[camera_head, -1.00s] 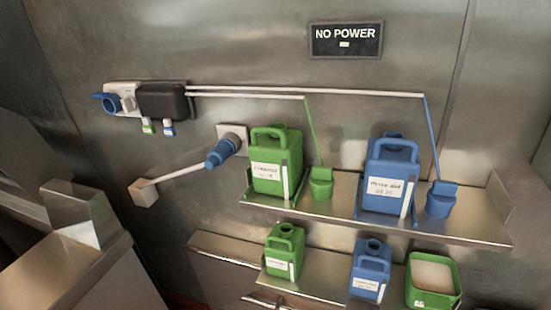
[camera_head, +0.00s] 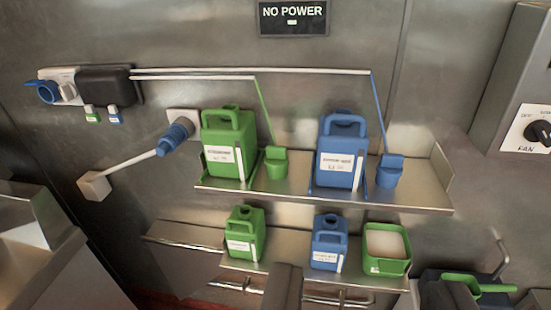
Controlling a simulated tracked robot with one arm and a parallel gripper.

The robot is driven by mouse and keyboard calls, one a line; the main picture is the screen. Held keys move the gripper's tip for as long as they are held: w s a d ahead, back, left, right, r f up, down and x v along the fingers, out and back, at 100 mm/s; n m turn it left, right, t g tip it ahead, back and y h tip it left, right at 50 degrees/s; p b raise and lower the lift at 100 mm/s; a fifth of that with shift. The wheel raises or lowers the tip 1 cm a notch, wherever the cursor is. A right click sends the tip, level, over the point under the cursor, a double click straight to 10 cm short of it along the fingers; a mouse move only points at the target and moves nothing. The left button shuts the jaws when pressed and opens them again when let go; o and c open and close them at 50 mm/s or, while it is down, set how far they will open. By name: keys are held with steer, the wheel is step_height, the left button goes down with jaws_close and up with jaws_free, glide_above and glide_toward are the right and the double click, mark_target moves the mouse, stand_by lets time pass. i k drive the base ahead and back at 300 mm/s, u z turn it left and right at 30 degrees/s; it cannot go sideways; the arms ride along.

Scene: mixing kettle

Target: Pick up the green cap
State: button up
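A green cap-like piece (camera_head: 276,163) stands on the upper shelf (camera_head: 415,190), just right of a large green canister (camera_head: 225,145). A thin green tube (camera_head: 264,108) runs from a white pipe on the wall down to it. A smaller green canister (camera_head: 245,233) stands on the lower shelf; whether its neck is capped is too small to tell.
A large blue canister (camera_head: 342,150) and a blue cap-like piece (camera_head: 390,170) share the upper shelf. A small blue canister (camera_head: 329,243) and an open green tub (camera_head: 386,265) are below. A fan control box (camera_head: 525,128) is at right. A green loop (camera_head: 475,285) shows lower right.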

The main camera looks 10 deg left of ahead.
mark_target(277, 157)
steer(key=k, duration=1.25)
steer(key=u, duration=0.85)
steer(key=i, duration=2.55)
steer(key=z, duration=0.8)
steer(key=k, duration=0.85)
steer(key=z, duration=0.2)
steer(key=i, duration=0.5)
steer(key=u, duration=0.05)
